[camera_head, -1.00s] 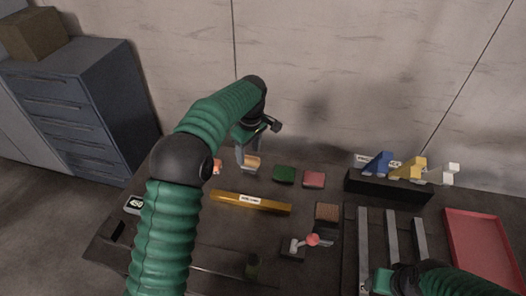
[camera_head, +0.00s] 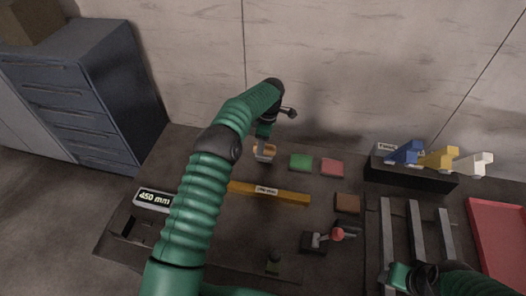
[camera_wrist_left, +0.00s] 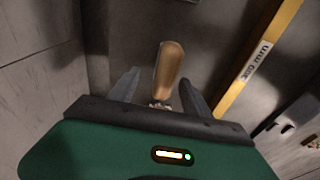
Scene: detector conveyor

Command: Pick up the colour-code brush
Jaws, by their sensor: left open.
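The brush, seen as a rounded wooden handle (camera_wrist_left: 169,68), lies on the dark bench; its lower end is hidden by my gripper. It also shows as a small tan piece in the head view (camera_head: 265,148). My left gripper (camera_wrist_left: 158,86) is open, with one finger on each side of the handle. I cannot tell whether either finger touches it. In the head view my left gripper (camera_head: 264,155) is at the back left of the bench. My right gripper (camera_head: 398,277) is at the lower right, its jaws unclear.
A yellow bar (camera_head: 285,195) lies in front of the brush. Green (camera_head: 301,162) and red (camera_head: 332,167) pads lie to its right. A red-knobbed lever (camera_head: 338,234), a black rack (camera_head: 410,179) with blue, yellow and white pieces, and a red tray (camera_head: 497,237) are further right.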

